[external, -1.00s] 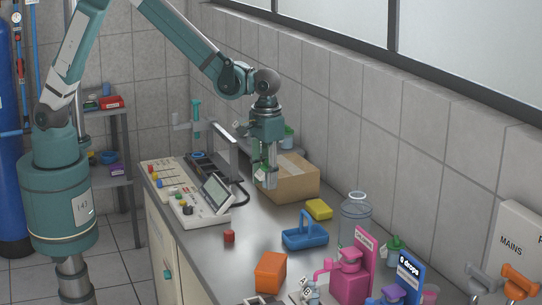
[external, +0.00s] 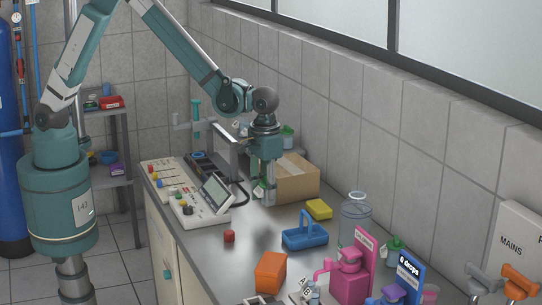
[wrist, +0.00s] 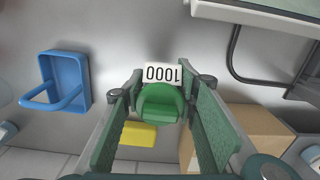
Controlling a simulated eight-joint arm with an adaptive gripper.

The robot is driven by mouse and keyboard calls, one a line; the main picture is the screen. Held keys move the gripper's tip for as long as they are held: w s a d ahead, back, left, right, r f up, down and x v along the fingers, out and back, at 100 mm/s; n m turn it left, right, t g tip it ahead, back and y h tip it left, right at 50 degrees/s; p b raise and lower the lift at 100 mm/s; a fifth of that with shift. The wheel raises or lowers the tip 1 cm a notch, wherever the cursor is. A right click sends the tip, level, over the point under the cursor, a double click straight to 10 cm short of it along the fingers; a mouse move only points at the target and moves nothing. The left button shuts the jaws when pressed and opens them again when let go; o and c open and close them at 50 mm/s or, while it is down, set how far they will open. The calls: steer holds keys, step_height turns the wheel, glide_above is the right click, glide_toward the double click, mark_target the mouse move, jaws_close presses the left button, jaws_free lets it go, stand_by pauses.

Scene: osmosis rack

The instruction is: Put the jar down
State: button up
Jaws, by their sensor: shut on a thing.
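The jar has a round green lid (wrist: 159,104) and a white tag marked 1000 (wrist: 162,74), both in the wrist view. My gripper (wrist: 160,100) is shut on the jar, with a finger on each side of the lid. In the external view my gripper (external: 265,192) points down in front of the cardboard box, low over the grey bench (external: 262,236). A little of the jar's green (external: 257,187) shows beside the fingers. The jar's body is mostly hidden, and I cannot tell if its base touches the bench.
The cardboard box (external: 297,181) stands close on the right. A control panel with a screen (external: 216,194) is on the left. Bare bench lies between them.

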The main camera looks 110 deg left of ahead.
mark_target(265, 183)
steer(key=shift+f, duration=0.8)
steer(key=shift+f, duration=0.1)
steer(key=shift+f, duration=1.75)
steer(key=shift+f, duration=0.2)
steer(key=o, duration=0.9)
steer(key=shift+r, duration=0.25)
steer(key=shift+r, duration=5.95)
